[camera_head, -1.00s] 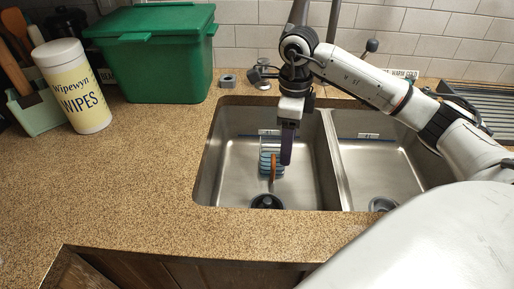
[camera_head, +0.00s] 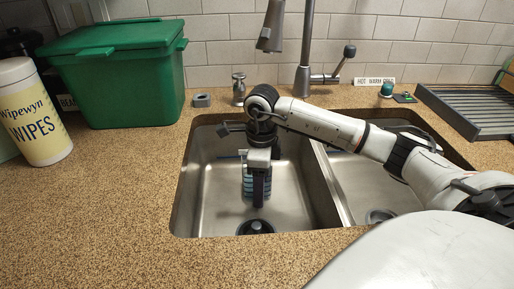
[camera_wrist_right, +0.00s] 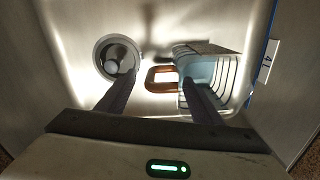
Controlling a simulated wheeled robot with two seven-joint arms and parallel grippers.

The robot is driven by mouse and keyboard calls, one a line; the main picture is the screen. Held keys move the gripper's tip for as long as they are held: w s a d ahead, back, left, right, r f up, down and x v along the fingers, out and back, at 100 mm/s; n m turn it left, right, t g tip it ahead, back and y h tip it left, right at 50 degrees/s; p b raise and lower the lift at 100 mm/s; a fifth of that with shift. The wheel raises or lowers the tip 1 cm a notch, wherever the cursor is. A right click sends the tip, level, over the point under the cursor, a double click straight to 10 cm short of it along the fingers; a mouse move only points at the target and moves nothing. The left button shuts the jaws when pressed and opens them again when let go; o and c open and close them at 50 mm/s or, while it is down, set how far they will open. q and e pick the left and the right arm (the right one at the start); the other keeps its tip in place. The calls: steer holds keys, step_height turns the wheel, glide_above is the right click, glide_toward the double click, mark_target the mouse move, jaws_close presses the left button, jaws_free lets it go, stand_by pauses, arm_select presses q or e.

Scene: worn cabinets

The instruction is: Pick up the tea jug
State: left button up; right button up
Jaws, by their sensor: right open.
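The tea jug is a pale blue, ribbed vessel (camera_head: 247,184) in the left sink basin, partly hidden behind my right gripper. In the right wrist view, the tea jug (camera_wrist_right: 224,72) is on the right, with its brown handle (camera_wrist_right: 160,79) pointing left. My right gripper (camera_head: 259,192) reaches down into the basin. In the right wrist view, the open fingers of the right gripper (camera_wrist_right: 158,86) lie either side of the handle. The right-hand finger overlaps the jug's body. I cannot tell whether they touch. My left gripper is not in view.
The left basin (camera_head: 212,205) has a dark drain (camera_head: 256,228) near its front. A divider separates it from the right basin. The faucet (camera_head: 305,60) stands behind the sink. A green bin (camera_head: 125,85) and a wipes tub (camera_head: 35,120) stand left. The front counter is clear.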

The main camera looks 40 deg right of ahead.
steer(key=f, duration=0.4)
steer(key=shift+w+f, duration=0.2)
steer(key=shift+f, duration=0.2)
steer(key=c, duration=1.5)
steer(key=shift+o, duration=0.2)
steer(key=shift+r, duration=0.1)
steer(key=shift+r, duration=0.15)
steer(key=shift+r, duration=4.75)
steer(key=shift+r, duration=0.1)
steer(key=o, duration=0.7)
jaws_close()
